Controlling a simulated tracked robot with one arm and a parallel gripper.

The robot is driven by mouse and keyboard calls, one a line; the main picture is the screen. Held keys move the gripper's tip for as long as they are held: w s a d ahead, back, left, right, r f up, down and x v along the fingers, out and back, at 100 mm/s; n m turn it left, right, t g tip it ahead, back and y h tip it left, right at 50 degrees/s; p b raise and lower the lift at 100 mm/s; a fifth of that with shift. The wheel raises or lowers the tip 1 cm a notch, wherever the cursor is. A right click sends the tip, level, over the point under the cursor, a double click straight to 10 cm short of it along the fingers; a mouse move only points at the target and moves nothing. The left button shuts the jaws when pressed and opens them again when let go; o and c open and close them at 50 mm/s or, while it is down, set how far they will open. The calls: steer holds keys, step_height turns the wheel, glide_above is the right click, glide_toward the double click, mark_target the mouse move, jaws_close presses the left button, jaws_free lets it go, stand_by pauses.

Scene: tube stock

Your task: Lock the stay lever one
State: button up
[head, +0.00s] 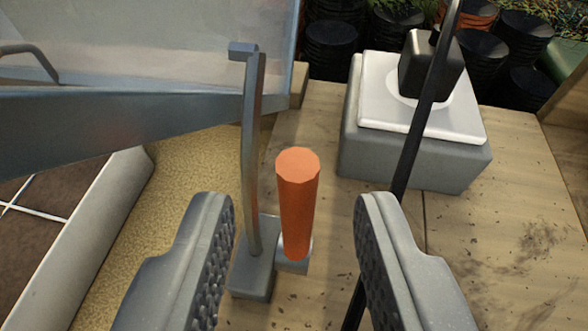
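The stay lever (297,205) has an orange handle that stands nearly upright from a small grey base (256,262) on the wooden surface. A thin grey metal stay bar (252,150) rises from the same base, just left of the handle, and ends in a bent tip near the blue-grey frame. My gripper (294,232) is open. One finger is left of the lever and bar and the other is right of them. Neither finger appears to touch the handle. The lower ends of the fingers are cut off by the picture edge.
A grey box with a white plate and dark knob (425,85) stands at right. A thin black rod (425,105) crosses in front of it and passes behind my right finger. A blue-grey framed panel (130,115) fills the upper left. Black pots (330,48) stand behind.

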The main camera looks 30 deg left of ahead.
steer(key=shift+w+a+f, duration=0.2)
steer(key=shift+w+a, duration=0.1)
steer(key=shift+w, duration=0.25)
jaws_close()
steer(key=shift+d, duration=0.1)
